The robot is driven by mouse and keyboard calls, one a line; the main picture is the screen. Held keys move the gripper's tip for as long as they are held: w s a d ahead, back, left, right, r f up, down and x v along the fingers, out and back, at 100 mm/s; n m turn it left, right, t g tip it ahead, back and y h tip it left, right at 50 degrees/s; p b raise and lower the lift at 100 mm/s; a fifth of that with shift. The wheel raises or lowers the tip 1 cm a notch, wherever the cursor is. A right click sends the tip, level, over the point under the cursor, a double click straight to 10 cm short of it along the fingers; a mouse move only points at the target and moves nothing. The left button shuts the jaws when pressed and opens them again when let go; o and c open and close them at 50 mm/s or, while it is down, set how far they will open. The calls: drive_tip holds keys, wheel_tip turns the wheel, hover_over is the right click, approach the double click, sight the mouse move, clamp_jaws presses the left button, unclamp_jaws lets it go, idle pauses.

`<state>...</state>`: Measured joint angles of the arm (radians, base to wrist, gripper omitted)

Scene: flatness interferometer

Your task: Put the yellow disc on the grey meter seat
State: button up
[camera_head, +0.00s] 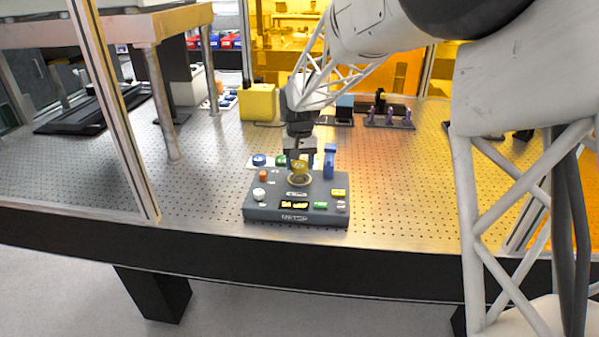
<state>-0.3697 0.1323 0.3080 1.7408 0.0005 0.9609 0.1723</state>
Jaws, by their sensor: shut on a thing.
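The yellow disc (299,167) is between the fingers of my gripper (299,158), which points down and is shut on it. The disc is over the round seat (299,179) on the dark grey meter (262,214). The seat shows as a pale-rimmed ring just below the disc and is partly covered by it. I cannot tell whether the disc touches the seat or hangs a little above it.
The meter has coloured buttons and a small lit display (294,205). A blue upright part (329,161) stands close to my gripper's right. Blue and green discs (259,160) lie behind the meter. A yellow box (257,102) stands farther back. The perforated table (400,190) is clear at right.

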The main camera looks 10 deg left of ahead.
sight(299, 164)
drive_tip(key=shift+f, duration=0.1)
idle(0.3)
drive_tip(key=shift+f, duration=1.65)
drive_tip(key=shift+f, duration=0.15)
drive_tip(key=o, duration=0.9)
drive_tip(key=shift+o, duration=0.2)
drive_tip(key=shift+r, duration=6.15)
